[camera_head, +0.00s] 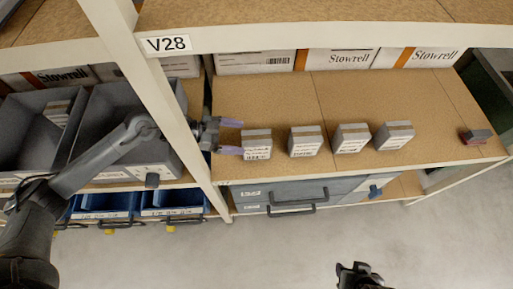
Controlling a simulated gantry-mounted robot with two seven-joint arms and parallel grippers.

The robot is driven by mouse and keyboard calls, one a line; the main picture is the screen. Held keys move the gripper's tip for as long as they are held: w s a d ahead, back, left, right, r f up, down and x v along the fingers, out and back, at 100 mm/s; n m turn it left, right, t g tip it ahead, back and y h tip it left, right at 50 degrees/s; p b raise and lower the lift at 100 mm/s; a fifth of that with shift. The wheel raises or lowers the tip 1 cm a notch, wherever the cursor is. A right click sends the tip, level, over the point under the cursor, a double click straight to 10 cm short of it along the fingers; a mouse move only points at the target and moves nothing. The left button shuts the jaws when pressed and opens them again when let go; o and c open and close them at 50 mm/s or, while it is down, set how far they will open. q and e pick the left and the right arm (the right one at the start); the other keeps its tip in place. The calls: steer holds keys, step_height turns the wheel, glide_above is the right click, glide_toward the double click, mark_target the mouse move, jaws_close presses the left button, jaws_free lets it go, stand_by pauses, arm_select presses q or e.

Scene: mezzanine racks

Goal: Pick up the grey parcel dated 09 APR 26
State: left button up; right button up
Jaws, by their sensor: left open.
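Several small grey parcels with white labels stand in a row on the brown shelf board (300,90). From left to right are the first parcel (257,144), a second (305,141), a third (351,138) and a fourth (394,135). The label print is too small to read, so I cannot tell which is dated 09 APR 26. My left gripper (233,137) is open, its purple-tipped fingers pointing right, just left of the first parcel and apparently empty. My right gripper (360,274) is low in the picture over the floor; its jaws are unclear.
Stowrell boxes (341,58) line the shelf back. A dark and red item (475,136) lies at the right end. Grey bins (100,115) are left; drawers (298,192) sit below. The floor in front is clear.

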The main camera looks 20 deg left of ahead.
mark_target(256, 140)
arm_select(q)
steer(key=shift+b+x, duration=0.6)
steer(key=shift+x, duration=3.05)
steer(key=shift+s, duration=0.2)
steer(key=c, duration=1.3)
steer(key=shift+o, duration=0.2)
steer(key=shift+r, duration=0.1)
